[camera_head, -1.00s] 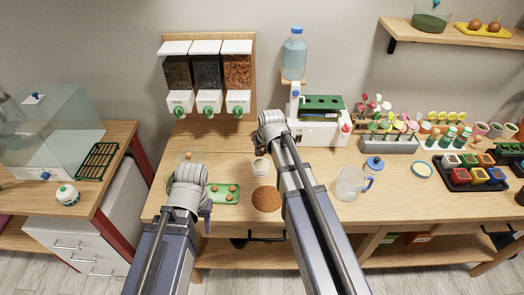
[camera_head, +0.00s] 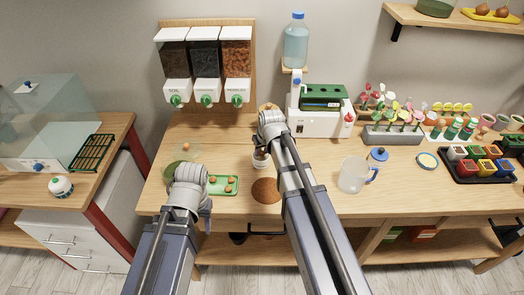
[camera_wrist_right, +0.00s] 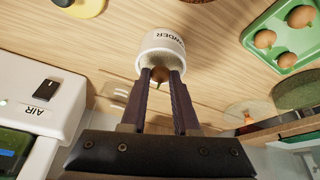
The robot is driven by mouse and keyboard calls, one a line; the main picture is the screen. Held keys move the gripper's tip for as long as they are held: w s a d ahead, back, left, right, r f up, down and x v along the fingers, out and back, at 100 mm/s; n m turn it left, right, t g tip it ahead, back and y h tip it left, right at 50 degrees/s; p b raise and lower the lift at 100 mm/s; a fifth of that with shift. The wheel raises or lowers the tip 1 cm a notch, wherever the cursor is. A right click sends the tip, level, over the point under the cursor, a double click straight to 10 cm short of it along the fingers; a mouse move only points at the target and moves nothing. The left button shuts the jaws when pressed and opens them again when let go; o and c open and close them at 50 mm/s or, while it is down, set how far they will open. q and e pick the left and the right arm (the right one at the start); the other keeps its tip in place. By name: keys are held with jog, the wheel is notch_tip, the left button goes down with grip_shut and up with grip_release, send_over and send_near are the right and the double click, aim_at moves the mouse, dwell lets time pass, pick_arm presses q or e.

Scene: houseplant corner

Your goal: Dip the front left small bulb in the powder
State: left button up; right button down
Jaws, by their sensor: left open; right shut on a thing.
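The white powder cup (camera_head: 259,163) stands on the bench; its label reads POWDER in the right wrist view (camera_wrist_right: 158,46). My right gripper (camera_wrist_right: 164,82) is shut on a small brown bulb (camera_wrist_right: 160,74) at the cup's mouth. The bulb's far side is hidden by the cup, and I cannot see the powder or whether the bulb touches it. The green tray (camera_head: 221,193) left of the cup holds several bulbs, also visible in the right wrist view (camera_wrist_right: 256,40). My left gripper (camera_head: 206,208) is open and empty, near the tray's front left; its fingertips are partly hidden.
A round brown mat (camera_head: 266,191) lies in front of the cup. A green bowl (camera_head: 176,168) is partly behind my left arm. A clear jug (camera_head: 352,176) stands to the right, and a white machine (camera_head: 318,124) marked AIR stands behind.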

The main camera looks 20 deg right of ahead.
aim_at(262, 154)
jog(key=shift+f+b, duration=0.55)
jog(key=shift+b, duration=0.05)
dwell(1.7)
notch_tip(262, 154, up, 7)
jog(key=p, duration=0.7)
